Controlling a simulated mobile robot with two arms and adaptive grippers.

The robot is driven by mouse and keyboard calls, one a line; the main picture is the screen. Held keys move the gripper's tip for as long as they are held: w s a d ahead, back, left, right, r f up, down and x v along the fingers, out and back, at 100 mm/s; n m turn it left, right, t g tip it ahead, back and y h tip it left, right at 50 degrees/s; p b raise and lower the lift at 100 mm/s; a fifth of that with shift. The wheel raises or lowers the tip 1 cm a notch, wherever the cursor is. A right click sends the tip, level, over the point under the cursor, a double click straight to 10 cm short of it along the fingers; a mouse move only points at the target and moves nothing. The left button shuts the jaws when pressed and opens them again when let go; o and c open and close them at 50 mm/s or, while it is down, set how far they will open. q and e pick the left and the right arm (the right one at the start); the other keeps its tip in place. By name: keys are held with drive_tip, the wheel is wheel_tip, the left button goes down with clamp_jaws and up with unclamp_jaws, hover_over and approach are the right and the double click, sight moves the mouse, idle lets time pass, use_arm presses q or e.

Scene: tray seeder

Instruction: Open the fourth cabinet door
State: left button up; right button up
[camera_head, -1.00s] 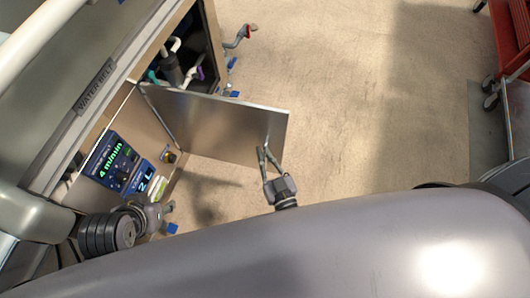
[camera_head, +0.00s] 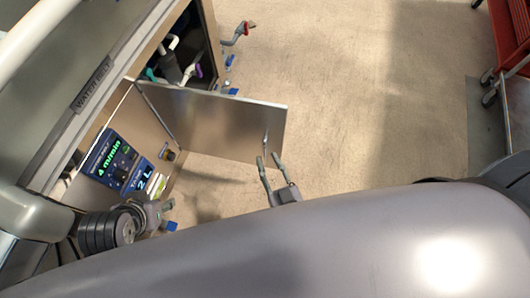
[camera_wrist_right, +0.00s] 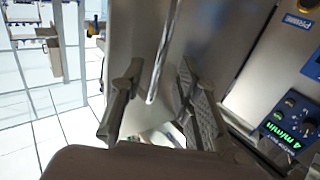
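A grey metal cabinet door (camera_head: 225,122) stands swung out from the cabinet under the "WATER BELT" label (camera_head: 93,86). It shows large in the right wrist view (camera_wrist_right: 215,35). A thin bar handle (camera_head: 265,138) is near its outer edge; in the right wrist view the handle (camera_wrist_right: 163,55) appears between my fingers. My right gripper (camera_head: 267,157) is open, with its fingertips just short of the handle in the head view; the fingers also show in the right wrist view (camera_wrist_right: 160,75). My left gripper (camera_head: 164,213) is low beside the cabinet, partly hidden; its finger state is unclear.
A blue control panel (camera_head: 113,160) with a green "4 m/min" display is at the cabinet. Pipes (camera_head: 178,65) show in the open compartment above the door. A red cart (camera_head: 508,38) stands far right. Floor between is clear.

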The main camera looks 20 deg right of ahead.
drive_tip(key=s+d, duration=0.1)
drive_tip(key=s, duration=0.7)
drive_tip(key=shift+c, duration=0.4)
